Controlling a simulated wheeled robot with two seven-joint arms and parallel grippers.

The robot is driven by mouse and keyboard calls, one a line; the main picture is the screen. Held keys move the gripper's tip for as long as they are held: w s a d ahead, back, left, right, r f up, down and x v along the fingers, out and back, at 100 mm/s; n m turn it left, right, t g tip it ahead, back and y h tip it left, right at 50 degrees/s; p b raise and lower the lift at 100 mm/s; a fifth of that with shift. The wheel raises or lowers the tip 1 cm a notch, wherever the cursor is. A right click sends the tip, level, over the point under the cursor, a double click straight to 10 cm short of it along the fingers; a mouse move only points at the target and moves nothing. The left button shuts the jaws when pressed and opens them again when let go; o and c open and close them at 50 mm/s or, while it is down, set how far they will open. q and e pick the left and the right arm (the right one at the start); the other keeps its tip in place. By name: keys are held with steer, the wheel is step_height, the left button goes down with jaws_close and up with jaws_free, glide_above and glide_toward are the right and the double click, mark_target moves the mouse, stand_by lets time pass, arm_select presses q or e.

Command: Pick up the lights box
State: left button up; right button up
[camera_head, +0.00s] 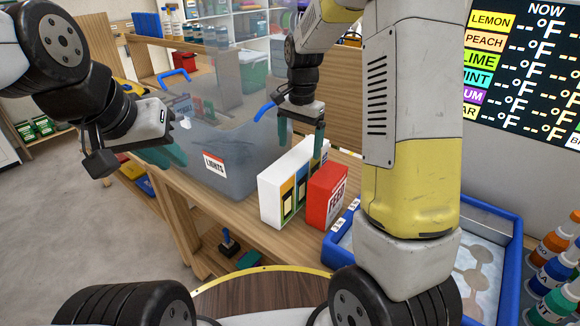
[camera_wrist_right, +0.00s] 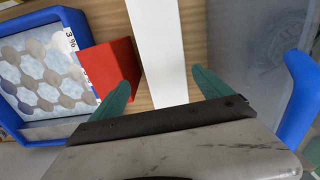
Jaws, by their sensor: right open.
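The lights box is a translucent grey bin (camera_head: 235,150) with a white and red LIGHTS label, standing on the wooden bench. Its blue handles (camera_head: 264,111) show at the near right and far left. In the right wrist view the bin (camera_wrist_right: 245,40) is at the right, with a blue handle (camera_wrist_right: 300,98). My right gripper (camera_head: 301,138) is open, pointing down just right of the bin, over the white box; its fingers (camera_wrist_right: 160,82) show in the wrist view. My left gripper (camera_head: 168,150) is by the bin's left side; its finger gap is unclear.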

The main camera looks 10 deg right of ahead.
mark_target(296, 179)
steer(key=shift+w+a+f, duration=0.1)
steer(key=shift+w+f, duration=0.15)
steer(key=shift+f, duration=0.25)
steer(key=f, duration=0.8)
steer(key=shift+w+a, duration=0.2)
steer(key=shift+w, duration=0.05)
steer(key=shift+r, duration=0.1)
jaws_close()
